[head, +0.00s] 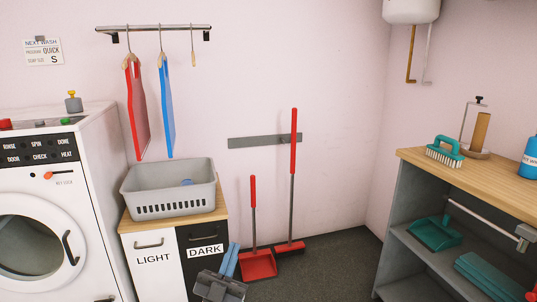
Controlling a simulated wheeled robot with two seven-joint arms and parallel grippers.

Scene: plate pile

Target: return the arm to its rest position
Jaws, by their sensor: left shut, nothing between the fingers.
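My left gripper (232,247) shows at the bottom of the head view, left of centre. Its two blue fingers point up and lie close together, shut, with nothing seen between them. Its dark grey body (219,287) is below them, near the bottom edge. The gripper appears in front of the black DARK cabinet door (205,250), overlapping its lower right part. I cannot tell how far apart they are. The rest of the left arm is out of view. My right gripper is not in view.
A grey basket (172,201) stands on the LIGHT/DARK cabinet, right of the washing machine (35,225). A red dustpan (258,264) and red broom (292,180) stand by the back wall. A wood-topped shelf unit (505,192) is at right. Dark floor (335,265) lies clear between.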

